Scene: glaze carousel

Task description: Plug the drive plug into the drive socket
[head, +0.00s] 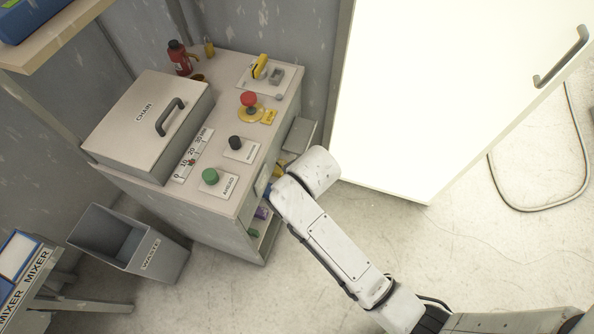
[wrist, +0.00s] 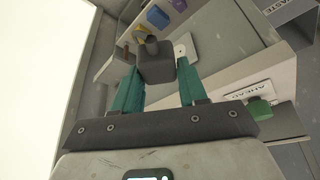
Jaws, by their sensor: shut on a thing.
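My gripper (wrist: 158,72) has two teal fingers, seen in the wrist view. They are shut on a dark grey blocky plug (wrist: 157,62), with a narrower knob at its top. I take this to be the drive plug. A pale plate (wrist: 185,48) with a small dark mark lies just beyond the right finger; I cannot tell whether it is the drive socket. The plug looks apart from the cabinet front. In the head view, my arm hides the gripper and plug beside the cabinet's right side (head: 245,205).
The cabinet top carries a CHAIN lid (head: 145,117), green AHEAD button (head: 210,176), black button (head: 235,142) and red button (head: 249,99). A WASTE bin (head: 155,252) stands left; a bright white panel (head: 440,80) stands right.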

